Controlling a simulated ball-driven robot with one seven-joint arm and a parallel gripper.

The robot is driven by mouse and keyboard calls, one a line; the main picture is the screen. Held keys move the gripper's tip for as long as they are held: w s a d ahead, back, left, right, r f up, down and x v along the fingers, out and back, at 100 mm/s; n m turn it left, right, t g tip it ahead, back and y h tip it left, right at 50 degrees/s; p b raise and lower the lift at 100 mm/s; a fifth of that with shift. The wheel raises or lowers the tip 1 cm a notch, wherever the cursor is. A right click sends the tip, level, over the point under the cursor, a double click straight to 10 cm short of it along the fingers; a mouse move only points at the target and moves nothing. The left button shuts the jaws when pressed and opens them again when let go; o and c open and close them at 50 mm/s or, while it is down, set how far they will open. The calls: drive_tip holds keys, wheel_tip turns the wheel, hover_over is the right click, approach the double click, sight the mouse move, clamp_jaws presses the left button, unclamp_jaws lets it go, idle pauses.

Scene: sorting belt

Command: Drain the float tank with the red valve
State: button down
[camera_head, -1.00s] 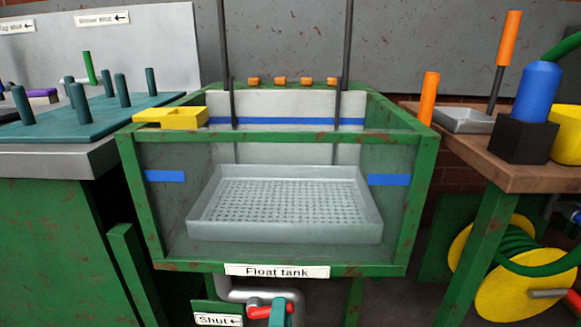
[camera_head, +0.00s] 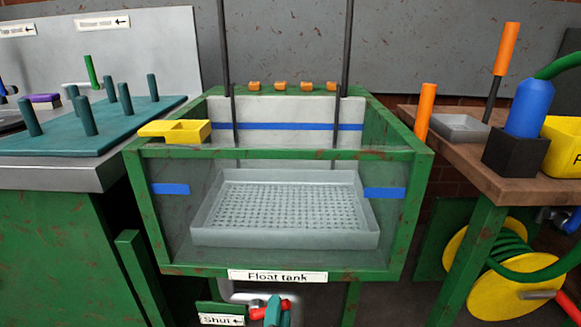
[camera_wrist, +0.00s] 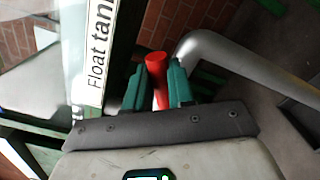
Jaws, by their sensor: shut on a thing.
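The float tank (camera_head: 285,152) has a rusty green frame, clear walls and blue level strips. A grey perforated tray (camera_head: 285,240) is inside it. The red valve (camera_head: 286,304) is below the tank at the bottom edge of the head view, partly hidden by my gripper (camera_head: 272,313). In the wrist view the red valve handle (camera_wrist: 157,68) stands between the teal fingers of my gripper (camera_wrist: 157,80), which are shut on it. A "Shut" sign with an arrow (camera_head: 221,319) is left of the valve. The water level is hard to make out.
A grey pipe (camera_wrist: 225,55) runs close beside the valve. A green post (camera_head: 140,270) stands left of it. A pegged teal board (camera_head: 150,112) lies on the left bench. A wooden table (camera_head: 490,185) and yellow hose reel (camera_head: 510,290) are at right.

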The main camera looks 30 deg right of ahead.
drive_tip(key=shift+a, duration=0.2)
drive_tip(key=n+p, duration=0.1)
drive_tip(key=p, duration=0.1)
drive_tip(key=a+r+n+p, duration=0.1)
drive_tip(key=n+p, duration=0.1)
drive_tip(key=shift+w+r, duration=0.1)
drive_tip(key=shift+w, duration=0.25)
idle(0.3)
